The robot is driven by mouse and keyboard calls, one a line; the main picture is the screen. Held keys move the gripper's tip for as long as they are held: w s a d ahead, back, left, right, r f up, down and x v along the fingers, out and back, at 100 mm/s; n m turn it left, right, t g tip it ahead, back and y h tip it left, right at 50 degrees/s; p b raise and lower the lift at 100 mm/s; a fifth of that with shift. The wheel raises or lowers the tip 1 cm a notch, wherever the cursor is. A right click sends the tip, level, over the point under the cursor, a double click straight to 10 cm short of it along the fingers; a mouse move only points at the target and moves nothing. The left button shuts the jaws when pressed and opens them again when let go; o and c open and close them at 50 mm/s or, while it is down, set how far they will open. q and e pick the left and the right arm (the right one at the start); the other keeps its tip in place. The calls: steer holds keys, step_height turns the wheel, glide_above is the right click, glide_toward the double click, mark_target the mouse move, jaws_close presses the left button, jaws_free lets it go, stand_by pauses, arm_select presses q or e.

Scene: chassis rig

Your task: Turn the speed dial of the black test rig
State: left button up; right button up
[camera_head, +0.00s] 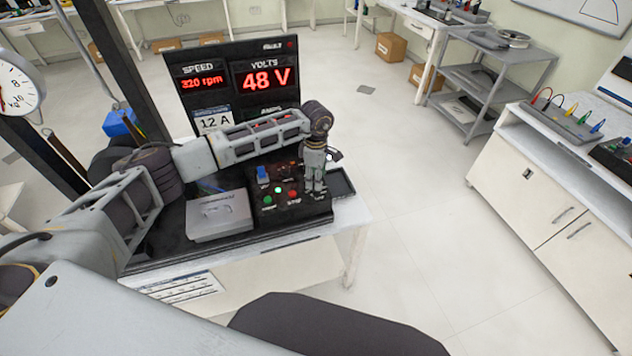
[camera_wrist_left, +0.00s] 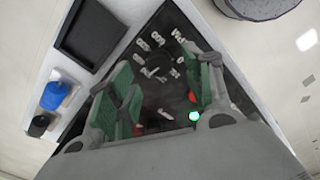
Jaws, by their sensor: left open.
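The black test rig (camera_head: 275,230) stands on a white table, with a display reading 320 rpm, 48 V and 12 A. My left gripper (camera_head: 316,190) points down over the right part of its control panel. In the left wrist view the black speed dial (camera_wrist_left: 157,66) shows, ringed by white numbers and an RPM label. The green-padded fingers of my left gripper (camera_wrist_left: 165,78) are open, one on each side of the dial's area; I cannot tell whether they touch it. In the head view the gripper hides the dial. My right gripper is not in view.
A green lamp (camera_head: 278,190) is lit on the panel, near red and green buttons and a blue switch (camera_head: 262,172). A grey box (camera_head: 219,214) sits left of the panel. A black tray (camera_head: 341,184) lies right of it. A grey cart (camera_head: 490,85) stands apart.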

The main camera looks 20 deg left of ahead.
arm_select(q)
steer(key=shift+f, duration=1.75)
steer(key=shift+c, duration=0.4)
steer(key=c, duration=1)
